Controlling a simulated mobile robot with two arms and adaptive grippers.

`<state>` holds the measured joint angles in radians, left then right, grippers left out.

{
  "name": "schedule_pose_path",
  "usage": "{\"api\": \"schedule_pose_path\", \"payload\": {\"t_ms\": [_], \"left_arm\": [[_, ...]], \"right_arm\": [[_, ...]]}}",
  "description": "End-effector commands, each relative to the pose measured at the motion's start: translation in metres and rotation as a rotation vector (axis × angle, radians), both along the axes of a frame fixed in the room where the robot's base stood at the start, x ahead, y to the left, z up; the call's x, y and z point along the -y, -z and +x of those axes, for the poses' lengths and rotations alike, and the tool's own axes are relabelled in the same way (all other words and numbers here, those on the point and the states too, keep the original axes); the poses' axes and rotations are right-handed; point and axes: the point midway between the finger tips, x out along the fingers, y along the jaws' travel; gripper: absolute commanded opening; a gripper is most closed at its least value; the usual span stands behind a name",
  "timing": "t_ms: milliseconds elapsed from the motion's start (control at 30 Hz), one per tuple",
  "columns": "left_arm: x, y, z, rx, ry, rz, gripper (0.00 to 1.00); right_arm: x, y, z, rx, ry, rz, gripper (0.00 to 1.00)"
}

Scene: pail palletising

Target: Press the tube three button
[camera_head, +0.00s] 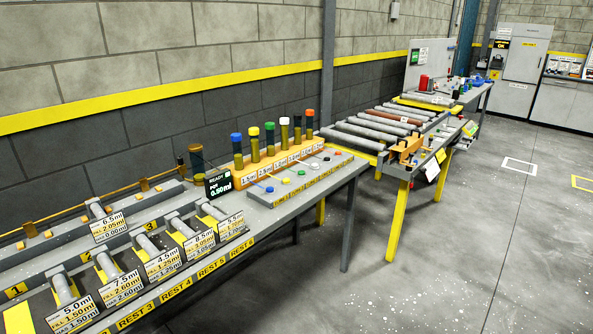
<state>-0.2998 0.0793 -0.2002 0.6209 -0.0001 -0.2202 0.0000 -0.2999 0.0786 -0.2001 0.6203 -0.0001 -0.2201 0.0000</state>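A sloped grey button panel (305,187) lies on the near bench, with a row of coloured buttons. Neither of my grippers shows in the head view.
A small black display (219,184) reads READY, left of the panel. Several grey cylinders with white ml cards, such as one card (230,225), lie on numbered rests at the left. A roller conveyor (372,132) stands farther right. The floor (460,240) at the right is clear.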

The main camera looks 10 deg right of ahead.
Motion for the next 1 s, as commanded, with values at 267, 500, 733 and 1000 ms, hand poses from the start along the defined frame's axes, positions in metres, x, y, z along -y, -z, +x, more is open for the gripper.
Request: {"api": "schedule_pose_path", "payload": {"t_ms": [267,500,733,1000], "left_arm": [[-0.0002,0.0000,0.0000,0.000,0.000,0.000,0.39],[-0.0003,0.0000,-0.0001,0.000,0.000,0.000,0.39],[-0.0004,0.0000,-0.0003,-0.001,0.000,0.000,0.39],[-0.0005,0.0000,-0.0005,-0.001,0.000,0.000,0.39]], "right_arm": [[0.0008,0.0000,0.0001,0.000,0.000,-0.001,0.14],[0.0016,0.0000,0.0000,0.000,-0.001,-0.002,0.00],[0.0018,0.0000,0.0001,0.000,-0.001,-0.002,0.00],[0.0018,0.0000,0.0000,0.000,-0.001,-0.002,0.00]]}}
